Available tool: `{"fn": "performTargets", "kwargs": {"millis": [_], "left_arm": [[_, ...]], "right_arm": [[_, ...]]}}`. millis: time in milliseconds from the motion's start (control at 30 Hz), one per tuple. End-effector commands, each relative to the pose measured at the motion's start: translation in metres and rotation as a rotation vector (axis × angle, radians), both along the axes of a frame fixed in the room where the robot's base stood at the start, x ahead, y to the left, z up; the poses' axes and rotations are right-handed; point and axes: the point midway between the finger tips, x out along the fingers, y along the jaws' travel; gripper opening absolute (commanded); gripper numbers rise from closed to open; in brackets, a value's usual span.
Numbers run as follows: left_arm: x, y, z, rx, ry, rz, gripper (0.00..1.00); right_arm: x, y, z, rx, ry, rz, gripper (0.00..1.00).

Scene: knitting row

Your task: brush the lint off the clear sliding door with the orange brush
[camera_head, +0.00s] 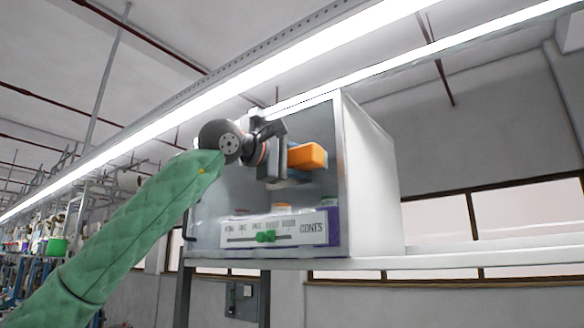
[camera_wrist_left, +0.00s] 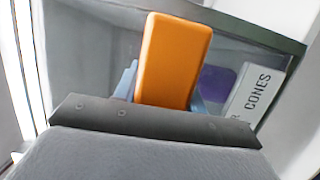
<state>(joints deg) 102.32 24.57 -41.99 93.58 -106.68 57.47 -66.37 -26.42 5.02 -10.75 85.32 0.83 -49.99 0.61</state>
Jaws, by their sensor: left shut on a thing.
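The orange brush (camera_head: 307,156) is held in my left gripper (camera_head: 274,160), which is shut on it. The brush also shows in the left wrist view (camera_wrist_left: 172,60), sticking up beyond the gripper. The clear sliding door (camera_head: 215,195) fronts a white cabinet, and the brush is in front of its upper right part. I cannot tell whether the brush touches the door. No lint can be made out on the door. My right gripper is not in view.
The white cabinet (camera_head: 372,180) stands on a long white shelf (camera_head: 480,252). A long lamp (camera_head: 300,62) runs close above. Air left of the cabinet holds my arm.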

Motion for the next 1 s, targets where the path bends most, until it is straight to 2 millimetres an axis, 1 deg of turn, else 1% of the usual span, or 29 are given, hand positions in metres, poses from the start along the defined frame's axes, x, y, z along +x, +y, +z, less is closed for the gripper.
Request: {"fn": "performTargets", "kwargs": {"millis": [33, 100, 200, 333, 800, 1000], "left_arm": [[-0.002, -0.005, -0.002, 0.002, 0.001, -0.002, 0.05], [-0.003, -0.006, -0.002, 0.002, 0.001, -0.002, 0.05], [-0.004, -0.005, -0.002, 0.002, 0.0, -0.001, 0.05], [-0.003, -0.003, -0.001, 0.002, 0.001, 0.0, 0.05], [0.018, 0.023, 0.0, 0.0, 0.003, 0.004, 0.05], [0.021, 0.028, -0.001, 0.0, 0.003, 0.003, 0.05]], "right_arm": [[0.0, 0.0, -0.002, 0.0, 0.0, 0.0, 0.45], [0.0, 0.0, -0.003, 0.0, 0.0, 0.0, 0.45], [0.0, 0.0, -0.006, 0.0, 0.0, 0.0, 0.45], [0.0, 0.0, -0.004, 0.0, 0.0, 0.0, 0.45], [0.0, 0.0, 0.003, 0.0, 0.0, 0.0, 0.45], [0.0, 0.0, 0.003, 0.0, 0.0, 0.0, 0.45]]}}
